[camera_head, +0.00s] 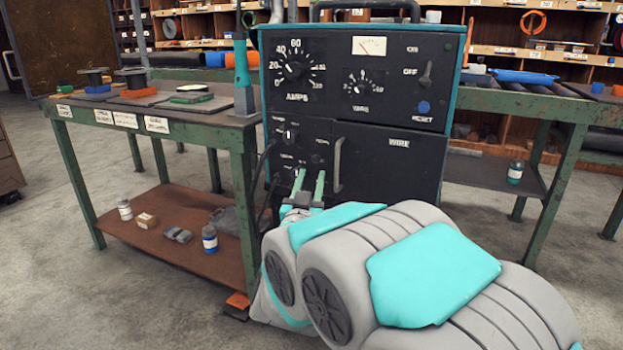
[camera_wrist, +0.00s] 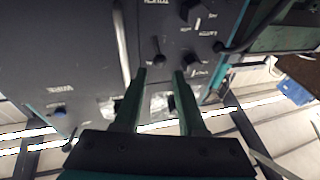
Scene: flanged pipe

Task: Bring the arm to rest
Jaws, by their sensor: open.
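My gripper (camera_head: 309,187) is in front of the lower left panel of a black welding machine (camera_head: 392,100) with teal edges. Its two green fingers point at the panel and stand apart, with nothing between them. In the wrist view, my gripper (camera_wrist: 160,80) shows its open fingers near a small toggle switch (camera_wrist: 157,52) and a dark knob (camera_wrist: 195,12). I cannot tell whether the fingertips touch the panel. My grey and teal arm covers the lower right of the head view.
A green-framed workbench (camera_head: 165,115) with spools and pads stands close on the left, bottles and small boxes on its lower shelf (camera_head: 180,219). Another green bench (camera_head: 525,97) stands on the right. A door handle (camera_head: 338,165) sticks out just right of my gripper.

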